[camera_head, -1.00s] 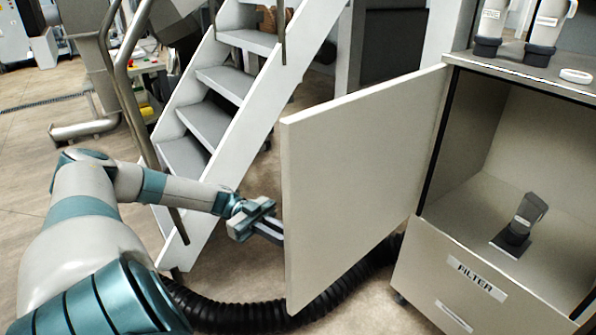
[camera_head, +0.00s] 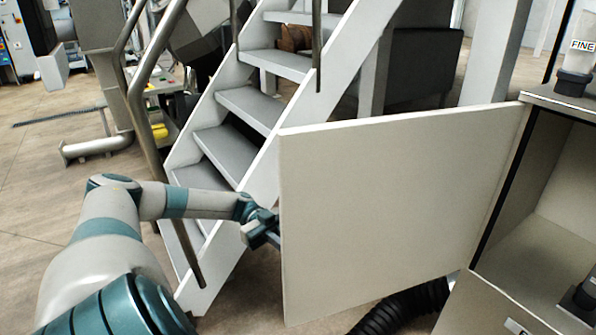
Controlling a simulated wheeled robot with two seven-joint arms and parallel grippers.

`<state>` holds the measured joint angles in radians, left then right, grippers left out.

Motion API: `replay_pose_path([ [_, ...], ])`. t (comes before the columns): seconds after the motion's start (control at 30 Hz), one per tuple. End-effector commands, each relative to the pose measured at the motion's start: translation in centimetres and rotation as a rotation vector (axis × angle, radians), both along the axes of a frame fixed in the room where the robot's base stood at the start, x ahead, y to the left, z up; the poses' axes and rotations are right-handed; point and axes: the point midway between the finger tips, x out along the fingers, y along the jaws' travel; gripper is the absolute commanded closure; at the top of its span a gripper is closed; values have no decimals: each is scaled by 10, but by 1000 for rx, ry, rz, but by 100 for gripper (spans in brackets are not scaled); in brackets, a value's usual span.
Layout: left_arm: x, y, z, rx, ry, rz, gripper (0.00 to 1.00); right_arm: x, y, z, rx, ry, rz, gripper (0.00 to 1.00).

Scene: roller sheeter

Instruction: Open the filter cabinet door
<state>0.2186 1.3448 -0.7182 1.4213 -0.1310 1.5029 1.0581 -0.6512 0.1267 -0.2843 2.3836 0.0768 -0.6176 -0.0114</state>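The filter cabinet (camera_head: 530,285) stands at the right of the head view, and its interior shows. Its pale door (camera_head: 390,205) stands wide open, swung out to the left from its hinge edge beside the cabinet opening. My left gripper (camera_head: 268,232) is at the door's free left edge, with its fingers partly hidden behind the door. I cannot tell whether the fingers touch the door or whether they are open. My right gripper is not in view.
White stairs (camera_head: 240,105) with a metal handrail (camera_head: 150,130) stand behind my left arm. A black corrugated hose (camera_head: 405,308) lies on the floor below the door. A filter labelled FINE (camera_head: 577,62) stands on the cabinet top. A dark-based item (camera_head: 583,297) sits inside the cabinet.

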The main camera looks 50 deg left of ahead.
Motion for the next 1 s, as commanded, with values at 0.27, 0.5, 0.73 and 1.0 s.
replay_pose_path([
  [0.27, 2, -1, -1, 1, 1, 3, 100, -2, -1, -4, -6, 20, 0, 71],
  [0.5, 2, -1, -1, 2, 1, 4, 87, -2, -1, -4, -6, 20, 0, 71],
  [0.73, 1, -1, -1, 1, 1, 2, 71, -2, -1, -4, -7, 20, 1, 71],
  [1.0, 1, 3, -1, 1, 1, 2, 71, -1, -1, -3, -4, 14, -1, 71],
])
